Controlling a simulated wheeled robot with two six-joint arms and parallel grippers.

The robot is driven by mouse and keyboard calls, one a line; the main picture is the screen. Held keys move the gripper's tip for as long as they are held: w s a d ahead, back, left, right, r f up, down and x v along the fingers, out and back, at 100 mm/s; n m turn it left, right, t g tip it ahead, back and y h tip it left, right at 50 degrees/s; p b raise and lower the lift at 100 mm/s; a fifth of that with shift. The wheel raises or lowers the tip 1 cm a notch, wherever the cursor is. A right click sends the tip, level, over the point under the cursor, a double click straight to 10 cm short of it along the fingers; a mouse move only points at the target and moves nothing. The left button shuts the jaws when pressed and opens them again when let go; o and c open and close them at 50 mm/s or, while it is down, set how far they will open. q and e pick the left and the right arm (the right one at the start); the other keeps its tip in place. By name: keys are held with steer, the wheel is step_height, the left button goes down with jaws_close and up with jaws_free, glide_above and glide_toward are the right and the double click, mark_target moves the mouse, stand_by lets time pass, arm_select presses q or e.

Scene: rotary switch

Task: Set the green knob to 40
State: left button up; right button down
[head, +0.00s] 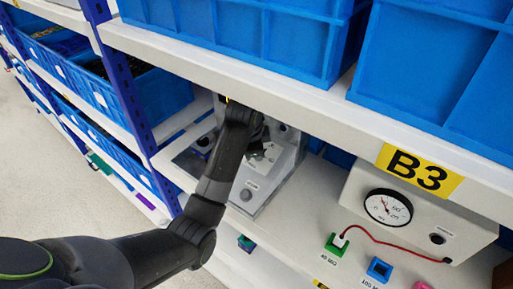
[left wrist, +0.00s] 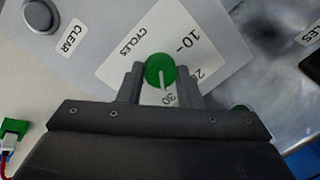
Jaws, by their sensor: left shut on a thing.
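The green knob (left wrist: 160,66) sits on a white dial plate (left wrist: 128,68) marked CYCLES in the left wrist view. The marks 10, 20 and 30 show; 40 is out of sight. The knob's white pointer line points down in the picture, close to the 30. My left gripper (left wrist: 160,80) is shut on the knob, one finger on each side. In the head view my left arm reaches under the shelf to a grey device (head: 250,190), and the arm hides the knob there. My right gripper is not in view.
A round grey button (left wrist: 40,16) labelled CLEAR is beside the dial. A shelf board (head: 330,110) with blue bins (head: 260,40) hangs above the device. To the right are a gauge box (head: 420,215), a red wire and small coloured blocks (head: 379,269).

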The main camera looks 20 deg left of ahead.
arm_select(q)
steer(key=m, duration=0.5)
steer(key=shift+m+t, duration=0.3)
steer(key=m, duration=0.4)
steer(key=shift+s+m+h, duration=0.1)
steer(key=shift+m+h, duration=0.2)
steer(key=shift+f, duration=0.1)
steer(key=o, duration=0.7)
